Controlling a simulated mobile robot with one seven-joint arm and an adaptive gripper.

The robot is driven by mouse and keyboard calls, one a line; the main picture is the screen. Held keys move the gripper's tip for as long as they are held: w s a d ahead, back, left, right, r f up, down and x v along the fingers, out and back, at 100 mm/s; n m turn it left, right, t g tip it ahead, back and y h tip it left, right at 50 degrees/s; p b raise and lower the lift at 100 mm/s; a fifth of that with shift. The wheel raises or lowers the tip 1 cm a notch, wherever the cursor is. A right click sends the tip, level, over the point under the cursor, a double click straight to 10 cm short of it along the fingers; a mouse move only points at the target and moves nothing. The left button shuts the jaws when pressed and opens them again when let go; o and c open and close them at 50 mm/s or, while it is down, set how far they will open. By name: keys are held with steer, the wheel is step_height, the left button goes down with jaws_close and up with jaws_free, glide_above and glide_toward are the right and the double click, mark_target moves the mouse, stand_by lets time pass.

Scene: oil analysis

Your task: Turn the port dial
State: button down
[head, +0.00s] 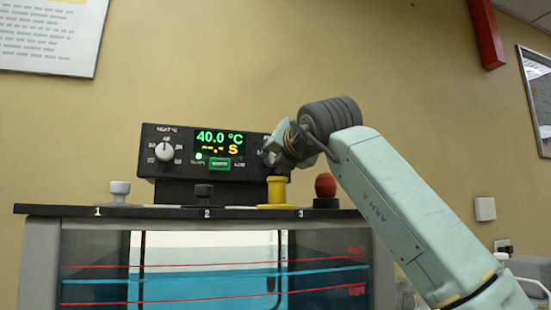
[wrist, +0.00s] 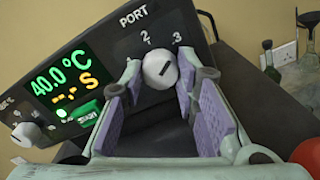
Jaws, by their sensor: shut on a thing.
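The port dial (wrist: 158,68) is a round pale knob with a short dark mark on its face. It sits under the PORT label on the black control box (wrist: 95,40), with the numbers 2 and 3 visible above it in the wrist view. My gripper (wrist: 162,76) has its purple-padded fingers on either side of the dial and is shut on it at the fingertips. In the head view my gripper (head: 276,149) is at the right end of the control box (head: 150,180) and hides the dial.
The box carries a lit display (head: 219,143), a green button (head: 219,164) and a white heat dial (head: 165,152). White (head: 120,189), black (head: 203,193) and yellow (head: 277,190) plugs and a red knob (head: 325,185) stand on the bath top below. Bottles (wrist: 270,62) stand behind at right.

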steer(key=shift+m, duration=0.3)
steer(key=c, duration=1.2)
jaws_free()
steer(key=v, duration=1.2)
